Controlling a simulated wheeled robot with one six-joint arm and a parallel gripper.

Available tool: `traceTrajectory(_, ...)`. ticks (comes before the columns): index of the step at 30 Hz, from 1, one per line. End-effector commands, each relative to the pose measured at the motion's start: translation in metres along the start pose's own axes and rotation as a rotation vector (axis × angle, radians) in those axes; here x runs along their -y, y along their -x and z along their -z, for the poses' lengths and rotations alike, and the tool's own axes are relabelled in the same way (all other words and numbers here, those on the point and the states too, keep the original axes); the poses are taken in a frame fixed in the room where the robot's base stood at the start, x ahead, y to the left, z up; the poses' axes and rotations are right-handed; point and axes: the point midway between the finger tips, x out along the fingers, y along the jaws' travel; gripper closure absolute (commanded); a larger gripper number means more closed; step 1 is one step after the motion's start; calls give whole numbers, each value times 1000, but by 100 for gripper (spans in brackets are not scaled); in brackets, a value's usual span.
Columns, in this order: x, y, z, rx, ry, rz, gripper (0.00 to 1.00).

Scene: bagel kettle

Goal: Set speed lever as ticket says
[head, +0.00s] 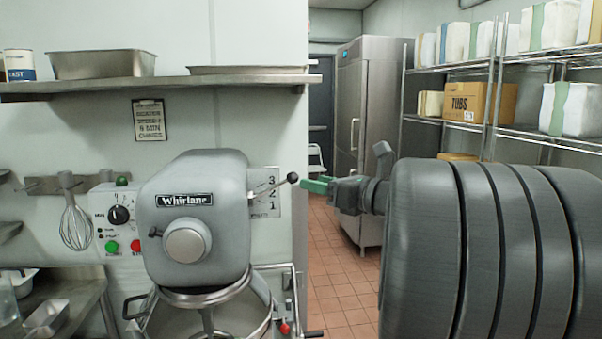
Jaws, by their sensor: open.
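The speed lever (278,183) sticks out from the right side of the grey Whirlane mixer (193,225) and slants up to the right, ending in a black ball knob. Behind it is a plate (265,204) marked 3, 2, 1 from top to bottom. The rod crosses near the 3 and 2; I cannot tell its exact setting. My gripper (312,186), with green fingers, is open just right of the knob, at nearly its height. Whether they touch is unclear. The ticket (149,120) hangs on the wall above; its small lettering, including the speed number, is hard to read.
The steel bowl (245,322) sits under the mixer head. A control panel (118,218) and whisk (76,226) are at left. A shelf (180,83) with pans runs above. A fridge (365,130) and wire racks (490,70) stand behind my arm. Tiled floor (335,290) shows between.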

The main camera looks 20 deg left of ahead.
Motion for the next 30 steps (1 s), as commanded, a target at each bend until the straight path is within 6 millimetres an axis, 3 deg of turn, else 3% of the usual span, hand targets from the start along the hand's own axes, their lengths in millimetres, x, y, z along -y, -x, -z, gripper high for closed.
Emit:
traceTrajectory(9,-1,-55,-2,-1,-2,-4,54)
traceTrajectory(15,-1,-78,-1,0,-1,-2,54)
traceTrajectory(28,0,-87,0,0,0,0,54)
traceTrajectory(30,0,-87,0,0,0,0,66)
